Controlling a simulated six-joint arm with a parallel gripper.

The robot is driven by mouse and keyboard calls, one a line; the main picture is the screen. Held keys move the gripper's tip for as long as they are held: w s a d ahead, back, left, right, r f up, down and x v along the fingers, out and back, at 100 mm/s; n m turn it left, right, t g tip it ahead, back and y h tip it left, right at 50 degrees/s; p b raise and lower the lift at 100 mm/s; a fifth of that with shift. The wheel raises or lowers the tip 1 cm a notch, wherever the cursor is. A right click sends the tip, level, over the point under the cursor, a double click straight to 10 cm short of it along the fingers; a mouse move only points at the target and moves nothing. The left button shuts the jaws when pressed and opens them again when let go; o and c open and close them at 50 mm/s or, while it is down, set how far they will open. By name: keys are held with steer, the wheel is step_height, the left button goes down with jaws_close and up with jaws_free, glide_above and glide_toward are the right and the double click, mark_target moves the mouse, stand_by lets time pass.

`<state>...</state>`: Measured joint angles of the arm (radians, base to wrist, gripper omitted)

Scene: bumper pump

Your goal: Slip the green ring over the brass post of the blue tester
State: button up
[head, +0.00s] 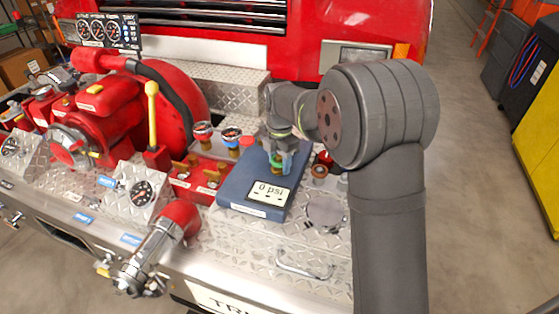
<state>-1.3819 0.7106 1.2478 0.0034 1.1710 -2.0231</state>
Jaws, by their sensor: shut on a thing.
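The blue tester (237,187) lies on the diamond-plate bumper in the middle of the head view. Its screen (269,193) reads "0 psi". My gripper (279,164) is over the tester's upper part, pointing down. It is shut on the green ring (277,155), of which only a small part shows between the fingers. A small brass-coloured piece shows just under the fingers, probably the brass post (277,168). The fingers hide most of it, and I cannot tell whether the ring is around the post or above it.
A red pump (100,110) is farther left. A handle (303,266) is in front.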

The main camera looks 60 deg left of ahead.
steer(key=shift+d+f, duration=0.1)
steer(key=shift+f, duration=0.35)
steer(key=o, duration=0.8)
steer(key=shift+f, duration=0.1)
steer(key=shift+o, duration=0.9)
steer(key=shift+c, duration=0.2)
steer(key=o, duration=0.3)
steer(key=shift+w+r, duration=0.1)
steer(key=shift+r, duration=4.2)
